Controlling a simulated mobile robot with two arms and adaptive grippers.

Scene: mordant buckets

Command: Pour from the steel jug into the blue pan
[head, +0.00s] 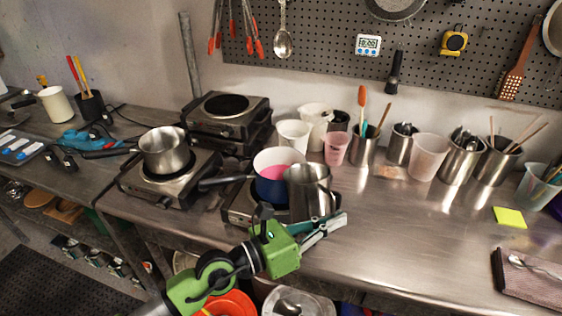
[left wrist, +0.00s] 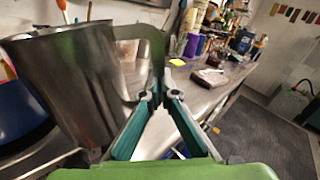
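The steel jug (head: 308,194) stands about upright at the right side of the blue pan, partly in front of it; I cannot tell whether its base touches anything. It fills the left of the left wrist view (left wrist: 70,85). The blue pan (head: 268,188), white inside with something pink in it and a dark handle to the left, sits on the front hot plate (head: 238,208). My left gripper (head: 335,222), green with teal fingers, is at the jug's handle. In the left wrist view the fingertips (left wrist: 163,88) close in on the handle (left wrist: 157,50). My right gripper is out of view.
A steel saucepan (head: 164,152) sits on a hot plate to the left. White cups (head: 293,134), a pink cup (head: 336,148) and steel tool pots (head: 462,158) stand behind. The bench to the right is clear up to a yellow note (head: 509,217) and a brown cloth (head: 530,280).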

